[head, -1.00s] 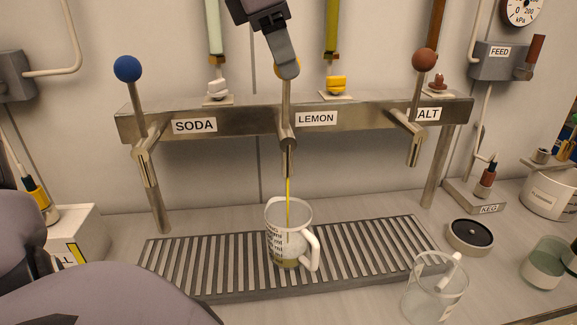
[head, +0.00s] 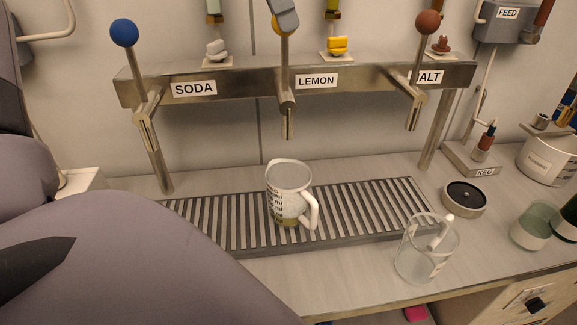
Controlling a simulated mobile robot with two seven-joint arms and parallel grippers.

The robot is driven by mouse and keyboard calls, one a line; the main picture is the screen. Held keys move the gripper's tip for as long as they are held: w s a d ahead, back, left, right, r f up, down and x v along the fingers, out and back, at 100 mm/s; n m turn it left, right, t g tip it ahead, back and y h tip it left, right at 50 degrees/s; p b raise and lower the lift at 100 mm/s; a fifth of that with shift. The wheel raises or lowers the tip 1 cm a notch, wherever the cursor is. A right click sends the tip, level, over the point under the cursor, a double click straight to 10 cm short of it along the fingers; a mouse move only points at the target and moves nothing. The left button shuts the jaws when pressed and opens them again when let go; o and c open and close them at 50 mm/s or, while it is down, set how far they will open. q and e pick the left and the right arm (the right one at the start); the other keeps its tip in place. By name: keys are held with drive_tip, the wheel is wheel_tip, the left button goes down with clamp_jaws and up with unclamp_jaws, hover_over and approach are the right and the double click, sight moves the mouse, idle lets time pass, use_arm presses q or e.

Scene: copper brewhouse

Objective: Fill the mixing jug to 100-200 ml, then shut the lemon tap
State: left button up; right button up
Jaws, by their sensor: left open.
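The mixing jug (head: 290,185) is a white, marked cup with a handle on its right. It stands upright on the slatted drip tray under the lemon tap (head: 287,100). A shallow yellow-green layer shows at its bottom; its scale is too small to read. No stream falls from the lemon spout. The tap's lever stands up, its yellow knob (head: 276,26) partly covered by my left gripper (head: 284,14). That gripper is open at the knob and mostly cut off by the top edge; whether it touches cannot be told. My right gripper is not in view.
The soda tap with its blue knob (head: 124,33) and the malt tap with its brown knob (head: 427,22) flank the lemon tap. The drip tray (head: 237,254) lies below. An empty clear jug (head: 425,250) and a round dark-topped disc (head: 464,197) stand to the right.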

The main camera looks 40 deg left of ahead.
use_arm(q)
drive_tip(key=v, duration=0.7)
idle(0.4)
drive_tip(key=v, duration=0.7)
idle(0.5)
drive_tip(key=shift+s, duration=0.1)
